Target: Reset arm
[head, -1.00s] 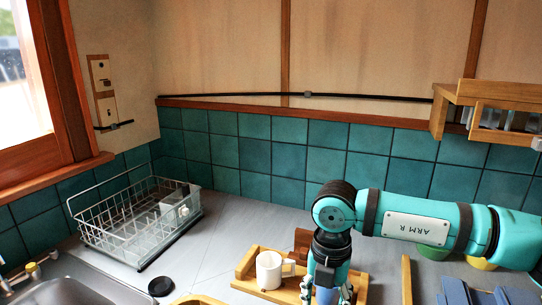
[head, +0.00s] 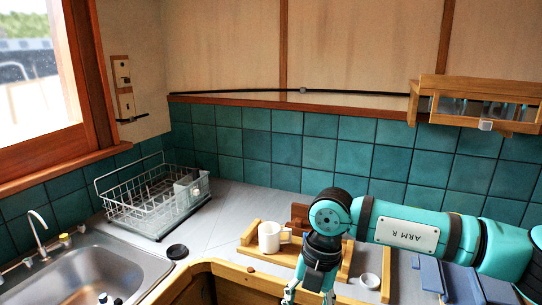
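My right arm (head: 410,230) comes in from the right in the head view and bends down at its wrist. My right gripper (head: 310,296) points down at the bottom edge, in front of the wooden tray. Its fingers look spread apart with nothing seen between them; the tips are at or past the picture's edge. My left arm and gripper are not in view.
A white mug (head: 270,237) stands on a wooden tray (head: 250,256) close left of my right gripper. A small white cup (head: 369,282) is to its right. A wire dish rack (head: 150,207), black disc (head: 177,251) and sink (head: 95,270) lie left. A wooden shelf (head: 470,92) hangs upper right.

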